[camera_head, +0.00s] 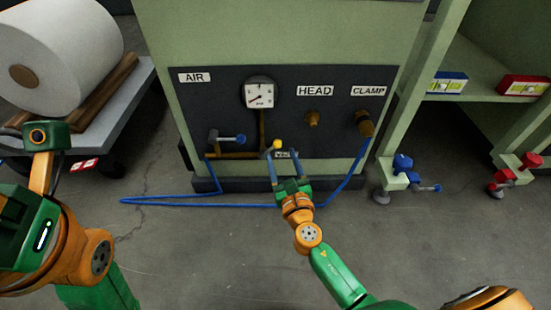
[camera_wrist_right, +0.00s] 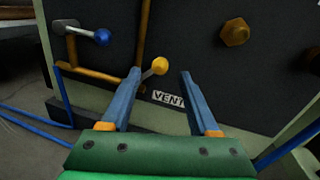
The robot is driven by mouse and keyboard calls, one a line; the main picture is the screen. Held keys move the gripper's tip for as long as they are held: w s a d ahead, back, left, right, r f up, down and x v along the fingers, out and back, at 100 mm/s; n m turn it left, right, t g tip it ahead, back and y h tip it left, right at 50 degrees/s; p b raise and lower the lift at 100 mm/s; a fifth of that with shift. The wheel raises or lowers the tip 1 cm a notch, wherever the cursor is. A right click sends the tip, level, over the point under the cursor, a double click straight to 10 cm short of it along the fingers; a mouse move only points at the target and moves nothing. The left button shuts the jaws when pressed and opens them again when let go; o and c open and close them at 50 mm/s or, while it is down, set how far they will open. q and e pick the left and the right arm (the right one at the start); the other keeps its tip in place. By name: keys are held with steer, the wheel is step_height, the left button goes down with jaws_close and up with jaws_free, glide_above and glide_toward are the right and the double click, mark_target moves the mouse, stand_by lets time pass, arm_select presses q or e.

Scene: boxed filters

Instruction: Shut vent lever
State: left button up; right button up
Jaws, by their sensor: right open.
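The vent lever (camera_head: 277,144) has a yellow ball knob and sits low on the dark panel by the VENT label (camera_head: 283,155). In the right wrist view the lever (camera_wrist_right: 160,66) slants up to the right, and its knob shows between the fingertips. My right gripper (camera_head: 282,160) is open in front of the lever, with its blue fingers (camera_wrist_right: 160,74) apart on either side of the knob. I cannot tell whether either finger touches it. The lower part of the lever is partly hidden by the left finger. My left arm shows at the left, but its fingers do not.
A blue-knobbed lever (camera_head: 228,138) is on the panel left of the vent lever. A gauge (camera_head: 260,94) sits above. A blue hose (camera_head: 170,202) lies on the floor. A roll cart (camera_head: 118,110) stands left and a shelf (camera_head: 475,75) right.

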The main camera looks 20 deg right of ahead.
mark_target(278, 147)
steer(key=w, duration=0.3)
steer(key=shift+w+d+b, duration=0.2)
steer(key=shift+w+b, duration=0.15)
jaws_close()
steer(key=shift+f, duration=0.15)
stand_by(0.9)
